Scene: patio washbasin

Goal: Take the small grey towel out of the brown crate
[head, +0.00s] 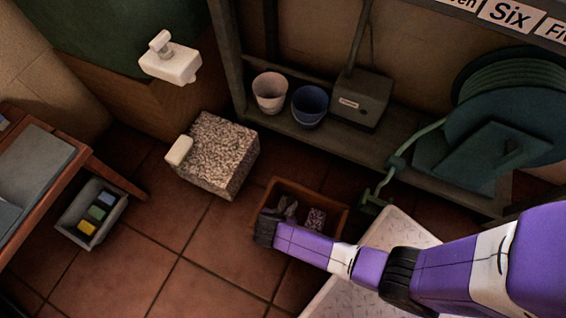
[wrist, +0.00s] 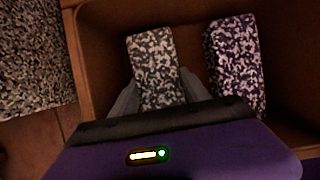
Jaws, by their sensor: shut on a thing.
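The brown crate (head: 331,194) stands on the tiled floor in the head view, and its inside wall (wrist: 97,62) fills much of the wrist view. The small grey towel (wrist: 153,62), speckled grey and white, is between the fingers of my gripper (wrist: 158,100) in the wrist view. My gripper (head: 286,216) is shut on it at the crate's left part. A purple and white speckled towel (wrist: 233,66) lies to the right in the crate, apart from the grey one; it also shows in the head view (head: 315,219). I cannot tell whether the grey towel touches the crate floor.
A speckled grey block (head: 222,150) stands left of the crate. A shelf with two pots (head: 309,105) and a grey box (head: 358,98) is behind. A green hose reel (head: 490,150) is at right. A grey bin (head: 70,215) stands at left. Floor in front is clear.

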